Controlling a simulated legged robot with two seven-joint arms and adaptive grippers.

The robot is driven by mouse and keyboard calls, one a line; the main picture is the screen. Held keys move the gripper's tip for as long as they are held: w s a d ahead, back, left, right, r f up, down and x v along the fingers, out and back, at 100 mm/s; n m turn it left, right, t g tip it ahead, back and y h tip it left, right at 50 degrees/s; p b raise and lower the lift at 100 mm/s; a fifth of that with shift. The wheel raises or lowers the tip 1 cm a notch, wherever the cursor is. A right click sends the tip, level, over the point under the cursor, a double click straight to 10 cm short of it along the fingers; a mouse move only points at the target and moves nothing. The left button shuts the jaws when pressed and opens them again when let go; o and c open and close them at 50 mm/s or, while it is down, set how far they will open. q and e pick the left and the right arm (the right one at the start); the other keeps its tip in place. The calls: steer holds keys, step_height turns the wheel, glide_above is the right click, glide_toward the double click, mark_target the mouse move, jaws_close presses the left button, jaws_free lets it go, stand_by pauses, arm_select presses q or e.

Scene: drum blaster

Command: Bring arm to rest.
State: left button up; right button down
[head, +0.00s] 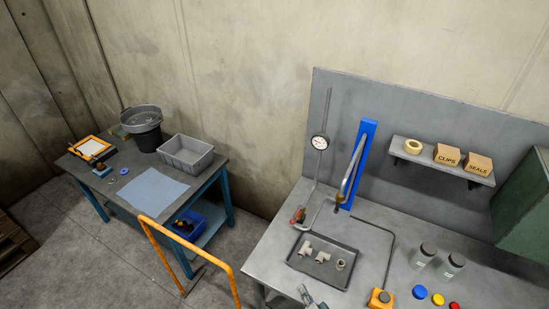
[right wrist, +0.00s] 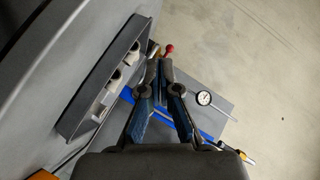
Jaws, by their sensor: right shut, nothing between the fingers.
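My right gripper (head: 308,295) shows at the bottom edge of the head view, above the grey metal workbench (head: 245,272) and just in front of the dark tray (head: 300,265). In the right wrist view the right gripper (right wrist: 163,75) has its fingertips together with nothing between them. The tray (right wrist: 88,95) lies to the left of the fingers there. The red-handled valve (right wrist: 168,49) shows just beyond the tips. My left gripper is not in view.
The tray holds pale pipe fittings (head: 322,257). A gauge (head: 319,142) and a blue upright panel (head: 358,165) stand behind it. Buttons (head: 437,299) and jars (head: 424,254) are at the right. An orange rail (head: 190,235) stands left of the bench.

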steer(key=s+d+n+g+h, duration=0.2)
steer(key=s+d+n+g, duration=0.35)
steer(key=s, duration=0.45)
steer(key=s+d+n+g+h, duration=0.3)
steer(key=s+d+n+g, duration=0.25)
steer(key=s, duration=0.55)
step_height(320, 180, down, 25)
steer(key=d+b, duration=0.1)
steer(key=b, duration=0.1)
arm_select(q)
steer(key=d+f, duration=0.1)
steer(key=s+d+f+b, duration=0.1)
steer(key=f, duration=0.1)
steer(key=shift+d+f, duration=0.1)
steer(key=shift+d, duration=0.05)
arm_select(e)
steer(key=s+d+f+g, duration=0.1)
steer(key=s+d+f, duration=0.1)
steer(key=s+f, duration=0.7)
steer(key=s+d+f, duration=0.1)
steer(key=s+f, duration=0.9)
steer(key=f, duration=0.1)
steer(key=shift+d+g, duration=0.35)
steer(key=shift+g, duration=0.05)
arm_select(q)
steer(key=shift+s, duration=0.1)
arm_select(e)
steer(key=shift+w+a, duration=0.1)
steer(key=shift+a, duration=0.05)
